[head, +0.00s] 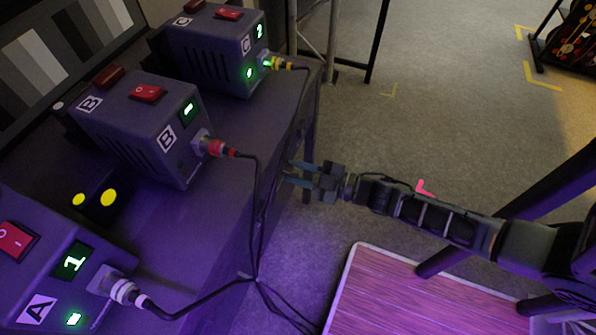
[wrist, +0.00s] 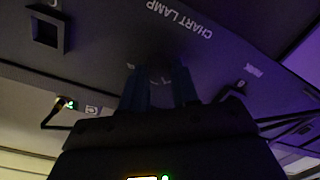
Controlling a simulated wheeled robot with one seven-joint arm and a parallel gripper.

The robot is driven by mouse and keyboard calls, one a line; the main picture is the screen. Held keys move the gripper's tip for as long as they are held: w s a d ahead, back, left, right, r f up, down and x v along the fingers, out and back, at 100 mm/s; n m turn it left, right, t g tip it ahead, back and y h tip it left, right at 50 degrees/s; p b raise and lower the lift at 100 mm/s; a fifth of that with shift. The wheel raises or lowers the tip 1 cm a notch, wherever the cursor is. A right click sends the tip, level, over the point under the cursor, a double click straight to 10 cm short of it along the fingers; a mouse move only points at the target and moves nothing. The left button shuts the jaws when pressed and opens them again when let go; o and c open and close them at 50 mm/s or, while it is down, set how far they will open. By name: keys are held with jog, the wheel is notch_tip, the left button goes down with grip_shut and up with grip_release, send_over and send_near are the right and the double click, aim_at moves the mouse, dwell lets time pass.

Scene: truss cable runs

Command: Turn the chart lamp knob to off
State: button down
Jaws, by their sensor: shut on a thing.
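The chart lamp knob (wrist: 160,72) is a dark shape in the wrist view, below the white CHART LAMP lettering (wrist: 180,18) on a dark panel. My gripper (wrist: 160,88) is shut on it, with one finger on each side. The fingers and wrist body cover much of the knob, and it is too dark to read which way it points. In the head view my gripper (head: 288,173) reaches in from the right to the side of the dark bench (head: 215,215). The knob is hidden there.
Boxes A (head: 50,255), B (head: 135,115) and C (head: 215,45) stand on the bench with cables plugged in. Dark cables (head: 257,225) hang down the bench side near my gripper. A wood-topped platform (head: 410,300) lies below my arm. Grey floor beyond is mostly open.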

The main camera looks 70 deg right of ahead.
jog(key=c, duration=0.8)
grip_release()
jog(key=shift+c, duration=0.2)
jog(key=s+b, duration=0.1)
jog(key=s, duration=0.6)
jog(key=shift+s+d+r, duration=0.15)
jog(key=shift+s+d, duration=0.05)
jog(key=shift+s, duration=0.2)
jog(key=s+a+r+m+g, duration=0.1)
jog(key=s+a+r+m, duration=0.1)
jog(key=a+r, duration=0.3)
jog(key=s+a+r+m+g, duration=0.1)
jog(key=s+a+r+m, duration=0.2)
jog(key=a+r, duration=0.3)
jog(key=s+a+r+m+h, duration=0.1)
jog(key=s+a+r+m, duration=0.1)
jog(key=a+r, duration=0.4)
notch_tip(320, 180, up, 4)
jog(key=shift+s+a+f+m+g, duration=0.25)
jog(key=shift+s+m+g, duration=0.15)
jog(key=shift+s, duration=0.35)
